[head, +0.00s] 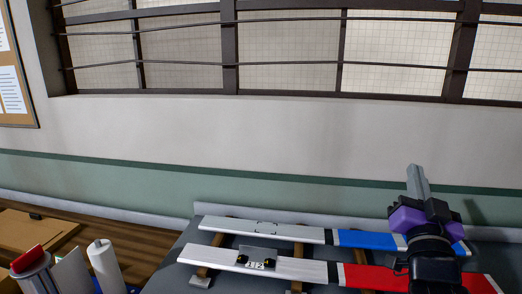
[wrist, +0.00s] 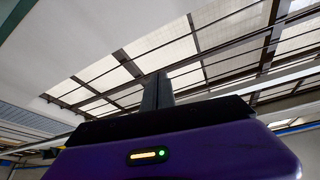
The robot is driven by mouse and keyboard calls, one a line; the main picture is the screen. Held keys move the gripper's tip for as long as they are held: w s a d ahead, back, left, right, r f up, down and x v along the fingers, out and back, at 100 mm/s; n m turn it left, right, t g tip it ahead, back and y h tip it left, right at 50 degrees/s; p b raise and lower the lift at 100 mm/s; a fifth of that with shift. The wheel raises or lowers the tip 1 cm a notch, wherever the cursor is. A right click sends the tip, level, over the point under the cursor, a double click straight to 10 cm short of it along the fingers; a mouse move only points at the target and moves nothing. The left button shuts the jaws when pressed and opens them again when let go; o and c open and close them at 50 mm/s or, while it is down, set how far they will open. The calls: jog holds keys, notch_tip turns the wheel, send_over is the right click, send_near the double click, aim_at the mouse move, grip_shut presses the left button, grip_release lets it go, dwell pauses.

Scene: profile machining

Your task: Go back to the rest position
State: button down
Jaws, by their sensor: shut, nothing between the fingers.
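My gripper (head: 418,182) is at the right of the head view, raised above the work surface with its grey fingers pointing up. The fingers are together with nothing between them. In the wrist view the closed fingers (wrist: 157,92) stand up beyond the purple gripper body (wrist: 170,150), against the windows. In the head view my arm hides part of the blue and red bar sections behind it.
Two white profiles (head: 265,230) with blue (head: 365,239) and red (head: 365,277) sections lie on supports on a grey table (head: 180,262). A small plate (head: 257,259) sits on the nearer one. Windows (head: 290,60) line the wall.

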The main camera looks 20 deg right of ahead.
jog(key=s+a+f+n+t+y, duration=0.2)
jog(key=s+a+f+n+y, duration=0.2)
jog(key=a+f+n+y, duration=0.45)
jog(key=s+a+f+n+t+y, duration=0.3)
jog(key=a+f+n+y, duration=0.25)
jog(key=a, duration=0.55)
jog(key=s+a+f+m+g, duration=0.1)
jog(key=s+a+f+g, duration=0.1)
jog(key=s+f, duration=0.3)
jog(key=s+a+f+g, duration=0.2)
jog(key=s+a+f, duration=0.2)
jog(key=s, duration=0.6)
jog(key=s+a+f+m+g+y, duration=0.1)
jog(key=s+a+f+g, duration=0.2)
jog(key=s+f, duration=0.3)
jog(key=shift+s+m, duration=0.3)
jog(key=shift+s, duration=0.35)
